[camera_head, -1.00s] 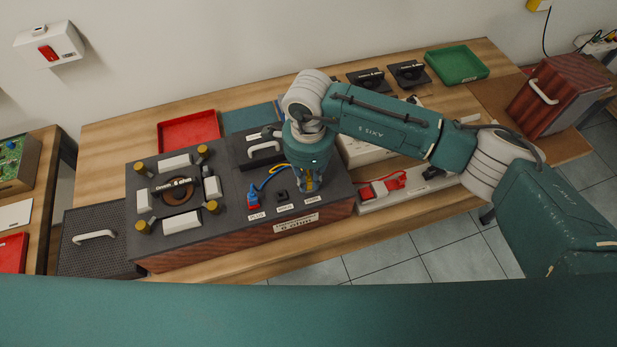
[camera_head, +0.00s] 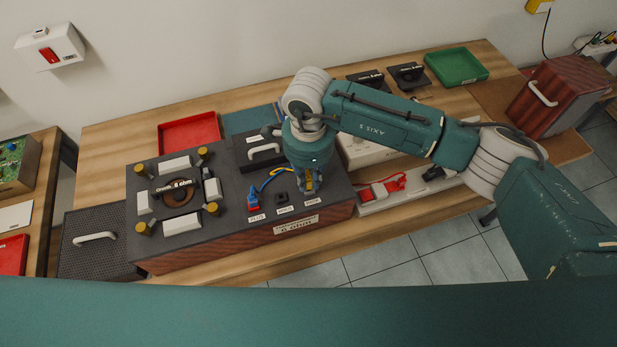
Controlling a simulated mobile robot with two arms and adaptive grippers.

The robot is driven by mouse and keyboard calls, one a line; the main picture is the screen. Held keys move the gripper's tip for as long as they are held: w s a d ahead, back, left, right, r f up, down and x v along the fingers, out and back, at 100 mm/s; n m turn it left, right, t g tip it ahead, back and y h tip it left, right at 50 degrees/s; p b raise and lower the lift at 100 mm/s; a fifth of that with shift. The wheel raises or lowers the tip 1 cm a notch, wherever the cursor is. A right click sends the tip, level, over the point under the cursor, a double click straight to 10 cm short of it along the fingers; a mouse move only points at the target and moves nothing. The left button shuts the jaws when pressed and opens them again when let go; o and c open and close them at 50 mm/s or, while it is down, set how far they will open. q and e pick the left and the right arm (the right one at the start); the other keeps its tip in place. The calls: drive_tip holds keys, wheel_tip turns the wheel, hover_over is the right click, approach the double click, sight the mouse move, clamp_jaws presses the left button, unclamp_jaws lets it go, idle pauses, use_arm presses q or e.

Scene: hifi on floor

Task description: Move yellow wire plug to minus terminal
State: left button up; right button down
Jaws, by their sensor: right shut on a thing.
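A dark speaker box (camera_head: 235,235) lies on the wooden table with its labelled terminals along the front right. A blue plug (camera_head: 253,201) stands at the terminal with the leftmost label. A small black terminal (camera_head: 282,197) next to it, above the middle label, is empty. The yellow wire (camera_head: 271,175) arcs from near the blue plug toward my right gripper. My right gripper (camera_head: 310,187) points down over the rightmost terminal and is shut on the yellow wire plug, which the fingers mostly hide. I cannot tell whether the plug sits in that terminal. My left gripper is not in view.
A red tray (camera_head: 188,127) and a green tray (camera_head: 456,66) stand toward the back. A white power strip with a red switch and cable (camera_head: 381,188) lies right of the box.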

sight(308, 179)
drive_tip(key=shift+r+p, duration=0.3)
drive_tip(key=shift+r, duration=1.35)
drive_tip(key=shift+r, duration=0.1)
